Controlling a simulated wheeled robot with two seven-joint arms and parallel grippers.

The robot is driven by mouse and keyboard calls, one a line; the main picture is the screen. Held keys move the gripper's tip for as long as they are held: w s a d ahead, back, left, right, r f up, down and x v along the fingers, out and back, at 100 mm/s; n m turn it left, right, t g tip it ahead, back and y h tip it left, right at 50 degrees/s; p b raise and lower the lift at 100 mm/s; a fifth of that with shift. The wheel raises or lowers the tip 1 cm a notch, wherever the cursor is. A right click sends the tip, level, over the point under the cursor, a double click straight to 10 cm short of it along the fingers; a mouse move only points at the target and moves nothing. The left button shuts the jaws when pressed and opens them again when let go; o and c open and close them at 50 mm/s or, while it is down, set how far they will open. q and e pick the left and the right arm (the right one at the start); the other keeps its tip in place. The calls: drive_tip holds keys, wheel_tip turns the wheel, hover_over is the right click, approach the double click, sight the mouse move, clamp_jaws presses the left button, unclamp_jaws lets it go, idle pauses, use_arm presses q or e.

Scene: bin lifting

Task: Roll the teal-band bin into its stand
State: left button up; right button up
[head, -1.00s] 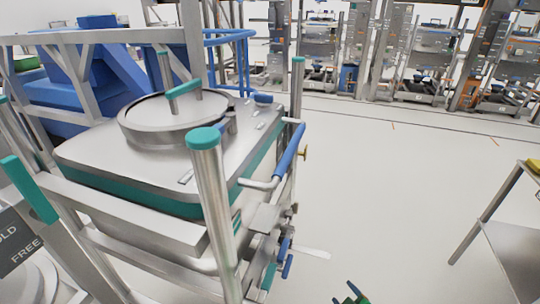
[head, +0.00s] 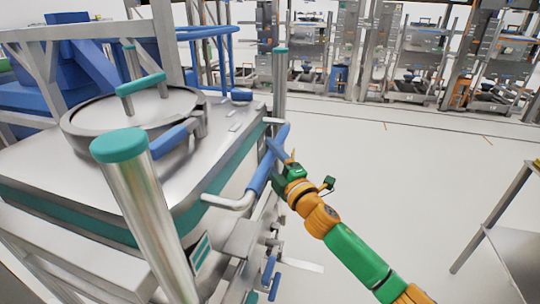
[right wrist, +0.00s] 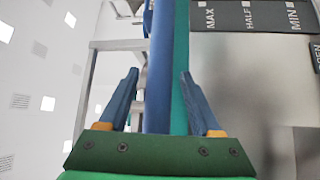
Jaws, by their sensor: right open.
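The teal-band bin (head: 70,218) is a large metal box with a round lid (head: 130,110) and a teal strip around its side. It fills the left of the head view, partly cut off. A blue-sleeved push handle (head: 283,135) sticks out from its near right end. My right gripper (head: 272,150) is at this handle, with its arm coming from the lower right. In the right wrist view its two blue fingers (right wrist: 159,72) are apart, with the blue handle bar (right wrist: 158,110) between them. My left gripper is out of view. I cannot tell which frame is the bin's stand.
Metal posts with teal caps (head: 120,145) rise around the bin. A blue machine (head: 90,75) stands behind it. Open floor (head: 400,165) lies to the right, with a metal table (head: 510,245) at the right edge. Several racks (head: 420,60) line the back.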

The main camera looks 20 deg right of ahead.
drive_tip(key=shift+a+r, duration=0.1)
clamp_jaws()
idle(1.3)
